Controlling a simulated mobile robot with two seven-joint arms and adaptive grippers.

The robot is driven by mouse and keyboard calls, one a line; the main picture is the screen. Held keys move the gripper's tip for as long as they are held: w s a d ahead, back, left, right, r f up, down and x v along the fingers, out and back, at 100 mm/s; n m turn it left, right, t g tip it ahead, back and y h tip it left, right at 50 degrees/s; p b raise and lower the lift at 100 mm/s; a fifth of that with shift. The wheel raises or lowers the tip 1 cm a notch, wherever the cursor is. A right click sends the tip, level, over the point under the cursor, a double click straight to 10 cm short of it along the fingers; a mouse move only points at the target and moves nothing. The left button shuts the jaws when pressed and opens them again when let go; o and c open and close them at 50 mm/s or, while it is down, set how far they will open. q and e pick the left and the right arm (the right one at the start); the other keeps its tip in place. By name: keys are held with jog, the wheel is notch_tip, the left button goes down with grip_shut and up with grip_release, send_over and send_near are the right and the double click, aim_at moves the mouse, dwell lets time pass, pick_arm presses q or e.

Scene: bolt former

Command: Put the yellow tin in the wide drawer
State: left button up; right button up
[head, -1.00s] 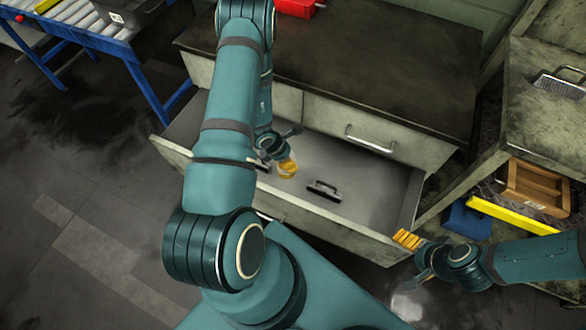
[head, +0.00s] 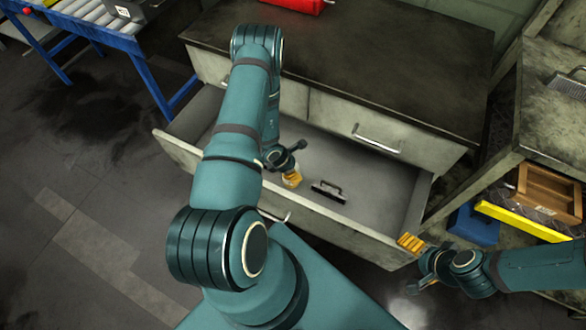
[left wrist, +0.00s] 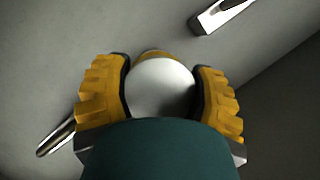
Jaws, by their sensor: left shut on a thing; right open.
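The wide drawer (head: 335,222) is pulled out below the cabinet top. My left gripper (head: 292,178) reaches down inside it, near the front wall. It is shut on the yellow tin; the left wrist view shows the tin's round pale top (left wrist: 163,88) and a strip of yellow side between the two finger pads (left wrist: 161,98). The tin is mostly hidden by my gripper, and I cannot tell whether it touches the drawer floor. My right gripper (head: 413,264) is open and empty, outside the drawer's right front corner.
A black-handled object (head: 328,191) lies in the drawer, right of my left gripper. A closed upper drawer (head: 385,138) is above. A shelf unit on the right holds a wooden box (head: 547,193), with a yellow bar (head: 520,222) and a blue bin (head: 473,226) nearby. The drawer's right part is clear.

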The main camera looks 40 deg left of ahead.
pick_arm(q)
jog(key=o, duration=1.4)
jog(key=shift+c, duration=0.2)
jog(key=p+v, duration=0.3)
jog(key=v, duration=0.9)
jog(key=shift+r, duration=0.1)
jog(key=shift+w, duration=0.1)
